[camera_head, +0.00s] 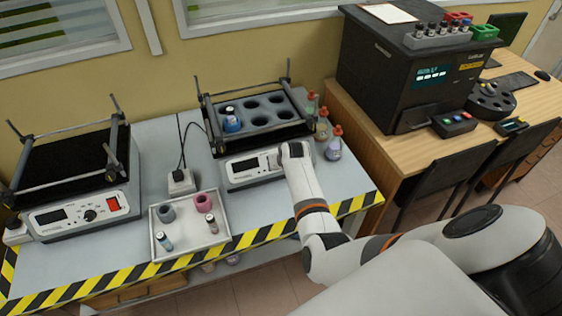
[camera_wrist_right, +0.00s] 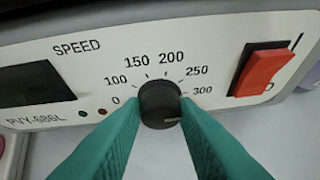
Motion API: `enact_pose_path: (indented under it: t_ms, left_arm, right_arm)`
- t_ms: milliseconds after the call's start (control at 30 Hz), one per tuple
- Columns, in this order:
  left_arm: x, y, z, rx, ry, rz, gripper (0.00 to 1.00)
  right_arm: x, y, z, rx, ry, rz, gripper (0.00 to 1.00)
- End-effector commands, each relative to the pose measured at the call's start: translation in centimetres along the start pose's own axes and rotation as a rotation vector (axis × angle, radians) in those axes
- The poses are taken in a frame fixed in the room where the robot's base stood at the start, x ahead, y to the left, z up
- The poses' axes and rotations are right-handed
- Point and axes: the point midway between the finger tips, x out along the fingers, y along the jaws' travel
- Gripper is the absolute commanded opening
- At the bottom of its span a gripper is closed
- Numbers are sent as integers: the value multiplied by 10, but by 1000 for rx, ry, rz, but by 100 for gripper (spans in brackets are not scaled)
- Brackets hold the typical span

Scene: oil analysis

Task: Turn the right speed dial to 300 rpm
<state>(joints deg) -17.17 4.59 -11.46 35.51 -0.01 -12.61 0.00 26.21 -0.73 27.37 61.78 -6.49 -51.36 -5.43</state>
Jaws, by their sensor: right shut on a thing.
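The right speed dial (camera_wrist_right: 160,104) is a black round knob on the white front panel of the right shaker (camera_head: 250,168). My right gripper (camera_wrist_right: 160,112) has its two green fingers shut on the dial, one on each side. A small pale mark shows low on the knob, a little right of its middle and below the 300 label. The printed scale runs from 0 at the left over the top to 300 at the right. In the head view my right wrist hides the dial. My left gripper is not in view.
A red switch (camera_wrist_right: 264,70) sits right of the dial, and a dark display (camera_wrist_right: 36,82) sits left. Small bottles (camera_head: 333,148) stand right of the shaker. A white tray (camera_head: 160,247) and another shaker (camera_head: 75,217) lie to the left. A black analyzer (camera_head: 390,75) stands behind right.

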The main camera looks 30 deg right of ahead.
Motion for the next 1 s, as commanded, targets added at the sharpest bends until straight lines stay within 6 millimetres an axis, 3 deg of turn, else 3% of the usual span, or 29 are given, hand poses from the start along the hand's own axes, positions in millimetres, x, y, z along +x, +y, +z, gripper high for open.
enact_pose_path:
  t_ms: [700,733,833,1000]
  left_arm:
    - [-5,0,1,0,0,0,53]
    - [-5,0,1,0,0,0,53]
    - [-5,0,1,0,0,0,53]
    - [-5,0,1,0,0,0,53]
  right_arm:
    - [1,-2,-2,71,10,36,5]
    - [1,-2,-2,71,10,36,29]
    - [1,-2,-2,71,9,36,45]
    - [1,-1,-1,70,8,36,49]
